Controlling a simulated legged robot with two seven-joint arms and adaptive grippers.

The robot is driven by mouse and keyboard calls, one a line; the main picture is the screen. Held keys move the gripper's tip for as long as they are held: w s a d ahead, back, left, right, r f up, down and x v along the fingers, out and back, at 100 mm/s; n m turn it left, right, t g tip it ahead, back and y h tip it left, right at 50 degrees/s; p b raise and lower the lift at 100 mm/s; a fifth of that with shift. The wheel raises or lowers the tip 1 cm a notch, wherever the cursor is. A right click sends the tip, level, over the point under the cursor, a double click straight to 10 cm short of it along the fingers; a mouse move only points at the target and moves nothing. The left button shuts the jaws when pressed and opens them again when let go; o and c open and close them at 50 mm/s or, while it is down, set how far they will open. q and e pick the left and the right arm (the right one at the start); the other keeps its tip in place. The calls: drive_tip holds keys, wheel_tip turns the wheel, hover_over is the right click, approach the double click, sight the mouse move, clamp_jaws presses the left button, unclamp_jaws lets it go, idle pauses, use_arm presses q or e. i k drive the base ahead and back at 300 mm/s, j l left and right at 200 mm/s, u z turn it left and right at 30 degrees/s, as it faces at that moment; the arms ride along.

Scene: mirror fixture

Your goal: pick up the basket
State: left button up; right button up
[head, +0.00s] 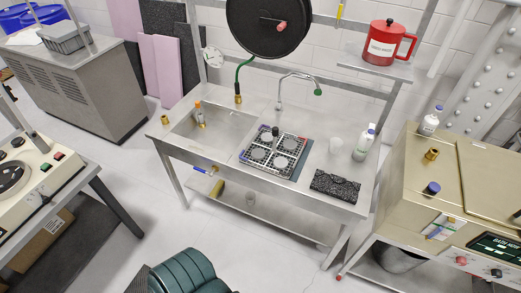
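A square wire basket (273,152) with a light grid top and round openings sits on the metal sink table (240,185), just right of the sink basin. A short dark upright post or knob stands at its far middle. The basket rests on or beside a dark flat plate, and I cannot tell which. A grey basket or crate (64,38) also sits on the cabinet at the far left. Neither of my grippers is in view.
A gold bath unit (440,190) stands right. A dark green ridged object (185,272) is at the bottom.

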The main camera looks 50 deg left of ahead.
sight(275, 132)
drive_tip(key=u, duration=1.35)
